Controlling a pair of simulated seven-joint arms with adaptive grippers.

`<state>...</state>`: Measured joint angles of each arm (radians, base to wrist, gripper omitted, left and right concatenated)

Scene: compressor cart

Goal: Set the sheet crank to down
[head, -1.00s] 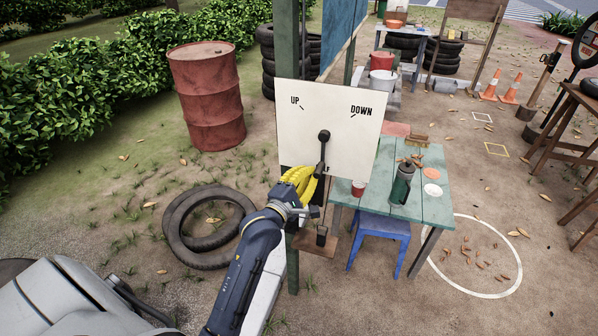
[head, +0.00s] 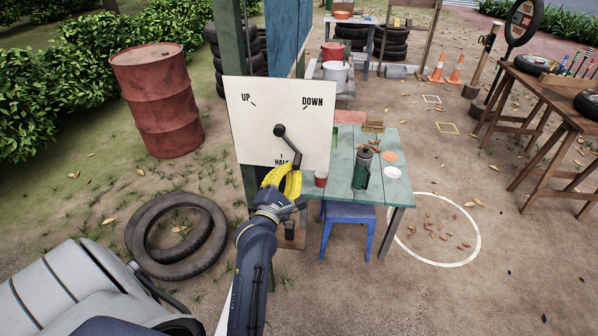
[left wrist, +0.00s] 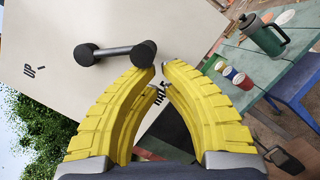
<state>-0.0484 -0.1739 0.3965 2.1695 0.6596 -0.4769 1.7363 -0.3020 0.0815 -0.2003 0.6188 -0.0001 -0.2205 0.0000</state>
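The sheet crank (head: 287,144) is a black arm with a round hub and knob on a white board (head: 250,110) marked UP at upper left, DOWN at upper right and HALF at the bottom. The crank points down and slightly right, near HALF. My left gripper (head: 291,169), with yellow fingers, is just below the knob in the head view. In the left wrist view the crank (left wrist: 115,52) lies just beyond the fingertips (left wrist: 160,67). The tips are a narrow gap apart, with the knob beside one tip and not between them. My right gripper is out of view.
A green table (head: 342,167) behind the board holds a dark green flask (head: 362,169) and a red cup (head: 321,179). A blue stool (head: 347,214) stands below. Tyres (head: 177,234) lie at left, near a red barrel (head: 157,100). A wooden workbench (head: 545,95) stands at right.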

